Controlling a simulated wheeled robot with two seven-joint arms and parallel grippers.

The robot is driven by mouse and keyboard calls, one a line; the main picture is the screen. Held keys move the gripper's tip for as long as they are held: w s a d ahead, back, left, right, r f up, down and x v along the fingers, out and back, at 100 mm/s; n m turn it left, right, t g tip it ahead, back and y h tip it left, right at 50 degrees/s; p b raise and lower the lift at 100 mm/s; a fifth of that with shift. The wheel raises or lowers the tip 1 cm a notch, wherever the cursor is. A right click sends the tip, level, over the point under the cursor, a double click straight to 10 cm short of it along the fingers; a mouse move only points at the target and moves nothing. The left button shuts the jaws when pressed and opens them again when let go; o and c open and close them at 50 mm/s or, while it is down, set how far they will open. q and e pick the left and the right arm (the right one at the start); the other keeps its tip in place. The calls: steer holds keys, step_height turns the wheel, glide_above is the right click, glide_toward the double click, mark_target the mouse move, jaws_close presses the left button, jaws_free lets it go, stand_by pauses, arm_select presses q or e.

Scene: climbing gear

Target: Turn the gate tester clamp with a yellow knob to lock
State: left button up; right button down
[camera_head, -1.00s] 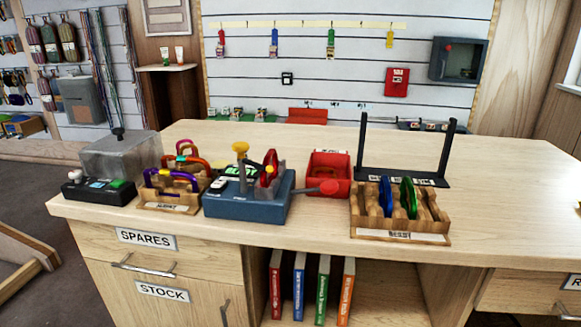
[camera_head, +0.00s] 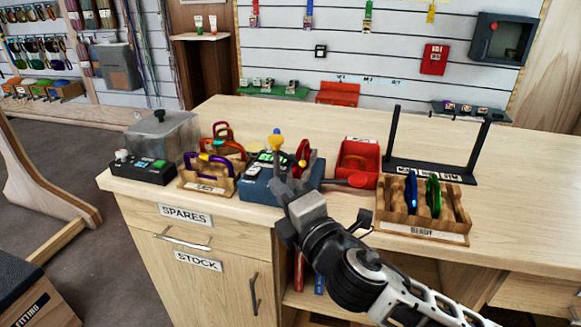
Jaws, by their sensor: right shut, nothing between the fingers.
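The gate tester (camera_head: 258,190) is a blue box near the front edge of the table. A red carabiner (camera_head: 303,152) stands at the tester's right side, and a red-ended lever (camera_head: 357,180) sticks out to the right. My right gripper (camera_head: 292,172) is shut and empty, in front of the tester and just below the yellow knob in the picture. It hides the tester's middle and part of the clamp. I cannot tell whether it touches the clamp. My left gripper is out of view.
A wooden rack (camera_head: 199,188) with carabiners and a box with a clear cover (camera_head: 165,138) stand left of the tester. A red bin (camera_head: 358,160), a slotted wooden rack (camera_head: 424,228) and a black stand (camera_head: 430,171) are to the right. The table's far right is clear.

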steer(key=w, duration=0.1)
steer(key=w+d, duration=0.1)
steer(key=w, duration=0.1)
steer(key=w+r+p, duration=0.1)
steer(key=w, duration=0.1)
steer(key=shift+d, duration=0.4)
